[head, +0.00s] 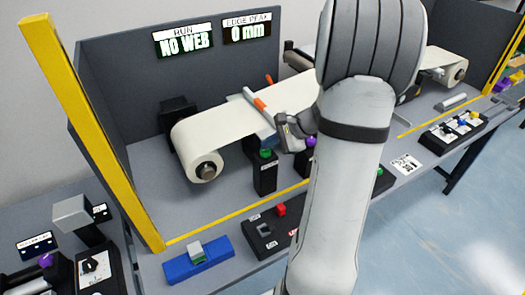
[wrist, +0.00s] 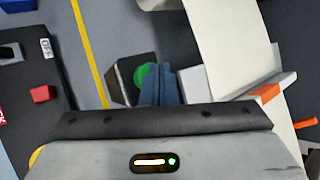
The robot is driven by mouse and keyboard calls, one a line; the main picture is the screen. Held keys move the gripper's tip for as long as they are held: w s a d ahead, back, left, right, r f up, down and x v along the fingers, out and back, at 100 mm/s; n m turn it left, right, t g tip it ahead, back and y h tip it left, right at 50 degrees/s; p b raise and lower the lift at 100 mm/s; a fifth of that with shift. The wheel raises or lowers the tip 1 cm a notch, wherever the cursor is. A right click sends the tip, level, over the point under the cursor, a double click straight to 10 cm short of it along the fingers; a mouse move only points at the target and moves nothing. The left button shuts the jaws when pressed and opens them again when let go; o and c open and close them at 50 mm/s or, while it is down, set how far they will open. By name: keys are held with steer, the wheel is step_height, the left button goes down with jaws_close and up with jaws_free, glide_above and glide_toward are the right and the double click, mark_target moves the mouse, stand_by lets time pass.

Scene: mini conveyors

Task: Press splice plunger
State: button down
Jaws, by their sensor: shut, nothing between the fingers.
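A black post with a green button (head: 265,153) on top stands in front of the web path; I take it for the splice plunger, though no label is readable. In the wrist view the green button (wrist: 146,77) shows beside my fingers, which cover part of it. My gripper (head: 284,124) is shut and empty, close above and right of the post in the head view. Its blue-grey fingers (wrist: 162,80) also show in the wrist view. I cannot tell whether they touch the button. The white web (head: 228,122) runs from a roll, under a grey bar with orange ends (head: 259,104).
Displays read "RUN NO WEB" (head: 183,40) and "EDGE PEAK 0 mm" (head: 247,28). A purple knob (head: 311,141) stands right of the post. A black switch box with a red button (head: 281,209) and a blue block (head: 198,262) lie in front. A yellow post (head: 95,130) stands left.

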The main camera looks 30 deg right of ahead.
mark_target(269, 150)
steer(key=shift+f+b, duration=0.45)
steer(key=shift+f, duration=0.05)
stand_by(0.6)
steer(key=shift+r+p, duration=0.85)
steer(key=shift+r, duration=0.4)
step_height(269, 150, up, 5)
steer(key=p, duration=0.3)
steer(key=shift+p, duration=0.3)
